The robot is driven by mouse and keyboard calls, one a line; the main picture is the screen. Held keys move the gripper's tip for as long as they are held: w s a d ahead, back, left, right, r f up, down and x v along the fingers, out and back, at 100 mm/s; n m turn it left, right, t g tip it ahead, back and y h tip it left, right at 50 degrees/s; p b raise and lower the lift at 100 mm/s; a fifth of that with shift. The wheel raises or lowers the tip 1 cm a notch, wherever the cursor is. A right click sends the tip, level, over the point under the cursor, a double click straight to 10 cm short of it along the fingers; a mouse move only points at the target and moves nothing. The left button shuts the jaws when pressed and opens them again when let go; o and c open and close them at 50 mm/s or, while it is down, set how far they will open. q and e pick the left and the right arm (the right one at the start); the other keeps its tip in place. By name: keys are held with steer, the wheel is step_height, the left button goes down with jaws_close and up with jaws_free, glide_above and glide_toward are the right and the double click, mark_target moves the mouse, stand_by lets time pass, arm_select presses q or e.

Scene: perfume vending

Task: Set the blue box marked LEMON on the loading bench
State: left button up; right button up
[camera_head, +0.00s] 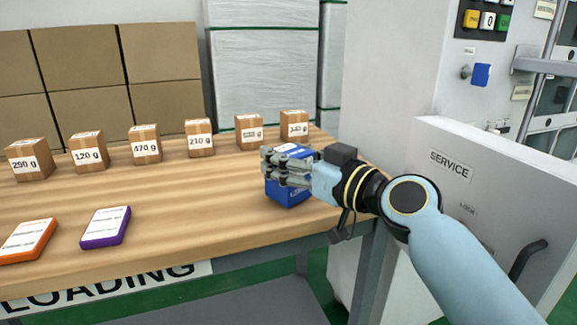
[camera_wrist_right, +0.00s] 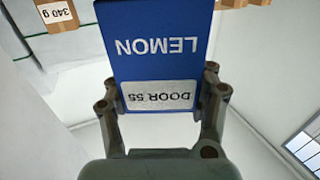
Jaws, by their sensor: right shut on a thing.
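The blue box (camera_head: 290,196) is held in my right gripper (camera_head: 274,168) at the right end of the wooden loading bench (camera_head: 180,200). In the right wrist view the box (camera_wrist_right: 155,65) shows its LEMON face upside down, with a white label reading DOOR 55. The right gripper's fingers (camera_wrist_right: 160,100) are shut on the two sides of the box. In the head view the fingers cover part of the box, and I cannot tell whether its underside touches the bench top. My left gripper is not in view.
Several brown weight-marked boxes (camera_head: 147,144) stand in a row along the bench's back. An orange flat box (camera_head: 28,240) and a purple one (camera_head: 106,228) lie at the front left. Bare wood lies between purple and blue boxes. The SERVICE panel (camera_head: 470,190) is at right.

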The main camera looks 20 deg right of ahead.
steer(key=shift+f, duration=0.3)
steer(key=shift+f, duration=0.15)
steer(key=o, duration=1.3)
steer(key=shift+c, duration=0.2)
steer(key=shift+r, duration=0.25)
steer(key=v, duration=1.2)
steer(key=shift+b, duration=0.35)
